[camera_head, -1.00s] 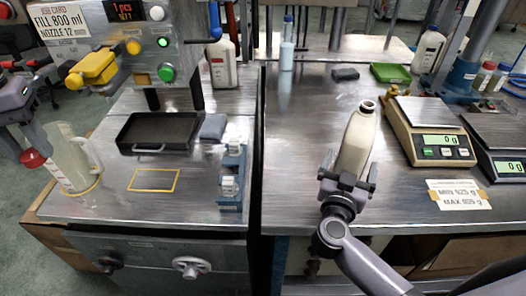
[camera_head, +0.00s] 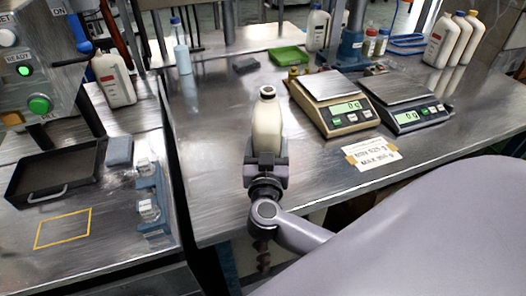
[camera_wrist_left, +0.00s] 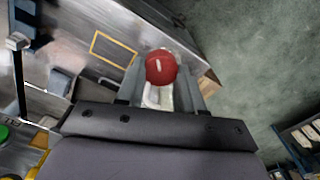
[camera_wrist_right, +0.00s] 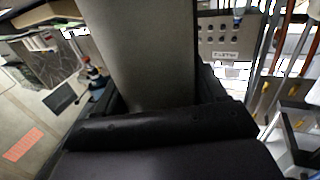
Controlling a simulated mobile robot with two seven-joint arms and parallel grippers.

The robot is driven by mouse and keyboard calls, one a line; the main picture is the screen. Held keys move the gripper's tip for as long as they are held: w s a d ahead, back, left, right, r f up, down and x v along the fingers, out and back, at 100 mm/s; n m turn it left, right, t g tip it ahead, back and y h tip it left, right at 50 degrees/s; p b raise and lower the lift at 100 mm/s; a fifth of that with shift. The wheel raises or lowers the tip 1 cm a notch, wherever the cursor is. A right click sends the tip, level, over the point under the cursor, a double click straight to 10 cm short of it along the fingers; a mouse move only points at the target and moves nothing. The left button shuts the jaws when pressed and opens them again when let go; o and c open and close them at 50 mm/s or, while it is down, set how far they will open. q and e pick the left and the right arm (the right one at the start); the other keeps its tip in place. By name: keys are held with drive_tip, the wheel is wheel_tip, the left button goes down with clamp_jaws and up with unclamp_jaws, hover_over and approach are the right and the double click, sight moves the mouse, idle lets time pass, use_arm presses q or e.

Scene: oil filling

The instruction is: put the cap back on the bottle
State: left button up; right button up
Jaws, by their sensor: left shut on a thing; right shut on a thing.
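The cream bottle (camera_head: 266,128) stands upright in the head view with its dark-rimmed mouth open and uncapped. My right gripper (camera_head: 265,168) is shut on its lower part, at the front of the right table. The bottle also fills the middle of the right wrist view (camera_wrist_right: 150,50). The red cap (camera_wrist_left: 161,67) shows in the left wrist view between the fingers of my left gripper (camera_wrist_left: 161,85), which is shut on it. The left gripper and the cap are out of the head view, so their distance from the bottle cannot be told.
Two scales (camera_head: 335,103) stand right of the bottle, behind a paper label (camera_head: 383,154). A green tray (camera_head: 288,55) and a dark block (camera_head: 246,65) lie farther back. A black tray (camera_head: 50,175) is on the left bench. A large grey shape covers the lower right.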

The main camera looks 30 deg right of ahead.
sight(267, 116)
use_arm(q)
drive_tip(key=shift+r, duration=0.1)
use_arm(e)
drive_tip(key=shift+r, duration=0.3)
